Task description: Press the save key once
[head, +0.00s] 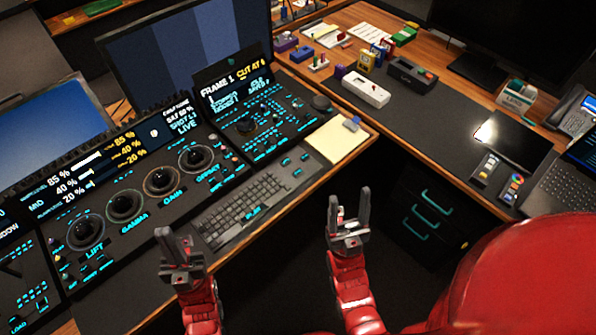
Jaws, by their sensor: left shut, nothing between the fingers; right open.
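The trackball panel (150,205) runs along the desk on the left, with several dark trackballs in rings labelled LIFT, GAMMA, GAIN and OFFSET, and small glowing keys around them. I cannot make out which key is marked save; most small labels are too small to read. My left gripper (177,240) is shut and empty, in front of the panel's near edge, right of the LIFT ball (86,231). My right gripper (349,206) is open and empty, over the gap right of the keyboard, apart from the panel.
A keyboard (250,205) lies in front of the panel, with a notepad (338,140) beyond it. Monitors stand behind. The right desk holds a white box (366,88), a phone (575,112) and a laptop (560,185). Drawers (425,215) stand below it. A red rounded shape fills the lower right.

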